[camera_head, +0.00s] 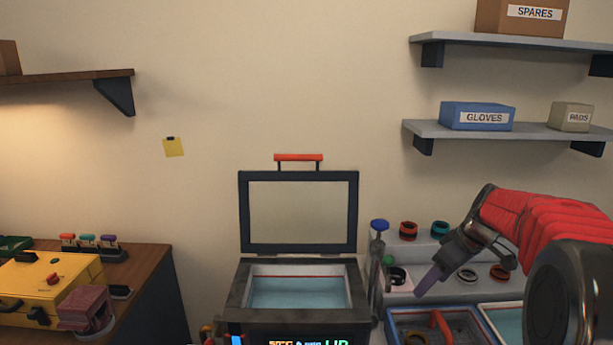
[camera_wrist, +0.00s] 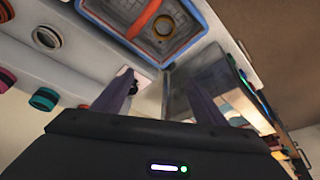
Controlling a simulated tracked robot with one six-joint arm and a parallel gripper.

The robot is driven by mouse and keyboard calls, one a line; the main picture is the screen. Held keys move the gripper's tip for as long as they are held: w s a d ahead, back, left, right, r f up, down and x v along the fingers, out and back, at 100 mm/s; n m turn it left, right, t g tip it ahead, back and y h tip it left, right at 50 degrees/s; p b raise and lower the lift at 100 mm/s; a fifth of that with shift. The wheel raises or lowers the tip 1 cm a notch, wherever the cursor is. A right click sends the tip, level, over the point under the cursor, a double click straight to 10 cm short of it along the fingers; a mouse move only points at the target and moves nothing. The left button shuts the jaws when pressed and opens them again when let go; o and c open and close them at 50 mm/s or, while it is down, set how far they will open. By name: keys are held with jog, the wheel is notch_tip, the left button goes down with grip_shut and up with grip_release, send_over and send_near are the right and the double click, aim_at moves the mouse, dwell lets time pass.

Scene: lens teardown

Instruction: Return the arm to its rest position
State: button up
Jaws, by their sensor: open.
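My red-sleeved arm (camera_head: 545,222) reaches in from the right side of the head view. My gripper (camera_head: 428,283) points down and left, in front of the grey shelf unit on the right. In the wrist view my gripper (camera_wrist: 160,92) shows two purple-grey fingers spread apart with nothing held between them. The near arm joint hides part of the right side of the head view.
An open-lidded bath (camera_head: 300,292) holding bluish liquid stands left of my gripper. A blue-rimmed tray (camera_head: 392,314) with an orange-handled basket lies below it. Coloured rings sit on the grey shelf (camera_head: 400,248). A yellow case (camera_head: 45,285) is far left. Wall shelves hang above.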

jog(key=s+a+f+m+g+h, duration=0.1)
jog(key=s+a+f+m, duration=0.2)
jog(key=s+m, duration=0.55)
jog(key=s+a+r+t, duration=0.1)
jog(key=s+a, duration=0.3)
jog(key=s, duration=0.3)
jog(key=s+a+r+n+t+h, duration=0.1)
jog(key=s+a+r, duration=0.1)
jog(key=s+a, duration=0.2)
jog(key=s+a+r+t, duration=0.1)
jog(key=s+a, duration=0.3)
jog(key=s, duration=0.7)
jog(key=shift+a+r+n, duration=0.2)
jog(key=shift+r+n, duration=0.15)
jog(key=shift+r, duration=0.3)
jog(key=shift+s+d, duration=0.1)
